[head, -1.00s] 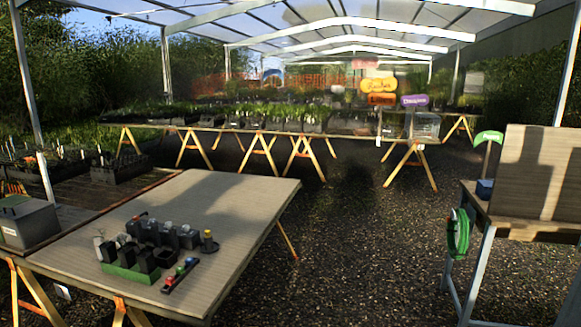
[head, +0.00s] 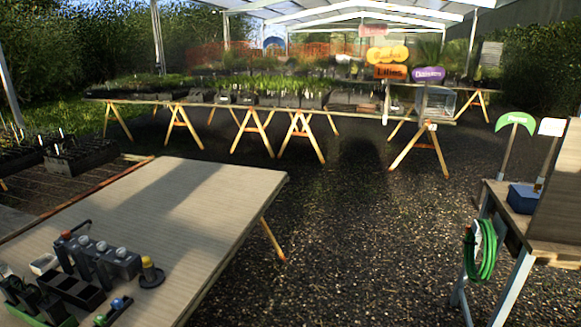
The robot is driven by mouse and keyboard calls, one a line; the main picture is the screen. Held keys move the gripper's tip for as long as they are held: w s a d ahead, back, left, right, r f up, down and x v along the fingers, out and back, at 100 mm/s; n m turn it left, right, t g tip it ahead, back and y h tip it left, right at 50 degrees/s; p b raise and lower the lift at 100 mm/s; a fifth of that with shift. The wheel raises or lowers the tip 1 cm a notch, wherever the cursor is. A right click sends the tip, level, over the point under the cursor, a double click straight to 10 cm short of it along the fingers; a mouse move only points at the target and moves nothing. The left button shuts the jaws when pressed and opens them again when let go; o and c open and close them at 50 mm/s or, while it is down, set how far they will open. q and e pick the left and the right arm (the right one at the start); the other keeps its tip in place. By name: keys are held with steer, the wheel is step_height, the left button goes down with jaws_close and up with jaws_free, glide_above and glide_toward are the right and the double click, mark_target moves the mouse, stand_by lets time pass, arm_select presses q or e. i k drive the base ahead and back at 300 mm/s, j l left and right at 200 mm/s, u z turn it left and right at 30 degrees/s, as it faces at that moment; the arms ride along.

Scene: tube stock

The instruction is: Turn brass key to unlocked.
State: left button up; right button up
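No brass key can be told for sure at this distance. A small black post with a yellow top (head: 149,270) stands on a round base on the wooden table at lower left; I cannot tell whether it carries the key. To its left stands a row of grey blocks with pale round tops (head: 102,256). A dark upright piece with a red top (head: 69,247) is at that row's left end. Neither of my grippers is in view.
The table (head: 205,215) is bare on its right and far parts. Black pots (head: 70,292) and a strip with coloured knobs (head: 115,311) sit near its front. A gravel aisle (head: 340,240) is open. A bench with a green hose (head: 482,250) stands at right.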

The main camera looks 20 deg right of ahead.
mark_target(537, 186)
steer(key=i+l+z, duration=0.65)
steer(key=i, duration=0.15)
steer(key=i+l+z, duration=0.15)
steer(key=i+z, duration=0.15)
steer(key=i, duration=0.15)
steer(key=i+z, duration=0.35)
steer(key=i, duration=1.95)
steer(key=i+z, duration=0.1)
steer(key=i, duration=0.5)
steer(key=i+z, duration=0.15)
steer(key=i, duration=0.5)
steer(key=i+j+z, duration=0.1)
steer(key=i, duration=0.5)
steer(key=i+l+z, duration=0.15)
steer(key=i+z, duration=0.2)
steer(key=z, duration=0.15)
steer(key=i+z, duration=0.45)
steer(key=i+j+z, duration=0.2)
steer(key=z, duration=0.3)
steer(key=i+j+z, duration=0.45)
steer(key=i+z, duration=0.45)
steer(key=i+j+z, duration=0.15)
steer(key=i+z, duration=0.25)
steer(key=i+j+z, duration=0.25)
steer(key=z, duration=0.2)
steer(key=i+j+z, duration=0.45)
steer(key=k+z, duration=0.2)
steer(key=z, duration=0.8)
